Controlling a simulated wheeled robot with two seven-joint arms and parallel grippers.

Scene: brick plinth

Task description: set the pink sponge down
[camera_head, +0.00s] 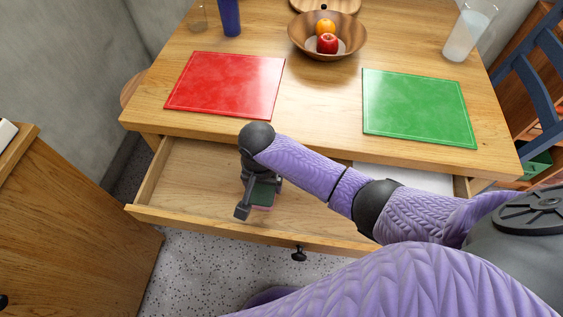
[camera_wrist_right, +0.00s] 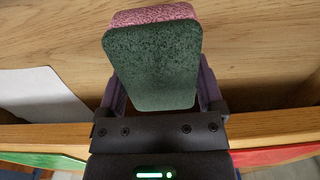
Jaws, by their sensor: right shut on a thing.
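The pink sponge (camera_wrist_right: 152,13) has a dark green face and sits between the fingers of my right gripper (camera_wrist_right: 155,95) in the right wrist view. In the head view, my right gripper (camera_head: 260,196) is inside the open drawer (camera_head: 205,180), shut on the sponge, with its green side (camera_head: 262,192) and a sliver of pink showing. The sponge is over the drawer floor, left of the middle. I cannot tell whether it touches the floor. My left gripper is not in view.
A wooden table (camera_head: 320,100) holds a red mat (camera_head: 228,84), a green mat (camera_head: 418,107), a fruit bowl (camera_head: 300,45) and a glass (camera_head: 468,30). A white sheet (camera_head: 400,179) lies at the drawer's right. The drawer's left part is bare.

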